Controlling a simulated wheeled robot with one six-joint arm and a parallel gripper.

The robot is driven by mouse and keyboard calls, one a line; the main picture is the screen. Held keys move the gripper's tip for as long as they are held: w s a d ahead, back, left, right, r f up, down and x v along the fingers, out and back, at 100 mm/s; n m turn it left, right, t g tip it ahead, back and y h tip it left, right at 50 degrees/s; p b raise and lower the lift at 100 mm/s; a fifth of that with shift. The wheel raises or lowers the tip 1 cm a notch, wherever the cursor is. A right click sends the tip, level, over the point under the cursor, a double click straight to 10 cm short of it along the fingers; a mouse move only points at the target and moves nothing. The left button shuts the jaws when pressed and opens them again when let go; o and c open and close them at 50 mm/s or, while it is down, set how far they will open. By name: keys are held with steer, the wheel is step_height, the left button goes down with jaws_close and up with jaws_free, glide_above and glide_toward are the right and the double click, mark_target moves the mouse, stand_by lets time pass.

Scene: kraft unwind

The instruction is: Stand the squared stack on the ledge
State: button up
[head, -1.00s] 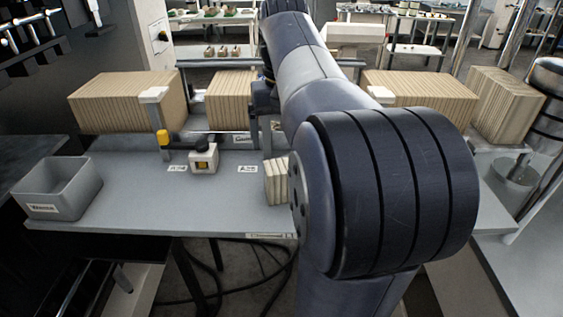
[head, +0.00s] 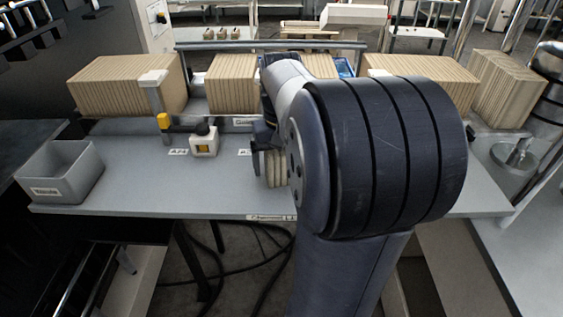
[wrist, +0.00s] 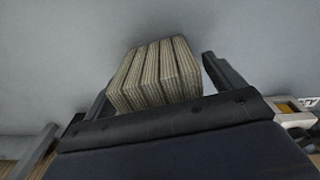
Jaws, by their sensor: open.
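The squared stack, several pale ribbed slabs standing side by side, shows in the head view (head: 270,170) on the grey worktop (head: 150,192), just left of my arm, which hides part of it. In the wrist view the stack (wrist: 155,75) lies between the two dark fingers of my gripper (wrist: 160,82). The fingers are apart, one on each side of it, with a visible gap on the right. Whether the left finger touches it, I cannot tell. Most of my gripper is hidden behind my arm in the head view. I cannot tell which surface is the ledge.
A grey bin (head: 60,172) stands at the worktop's left end. Large ribbed blocks (head: 125,85) line the back. The left front worktop is clear.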

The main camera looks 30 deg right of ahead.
steer(key=c, duration=1.2)
step_height(320, 180, up, 10)
steer(key=shift+f, duration=0.1)
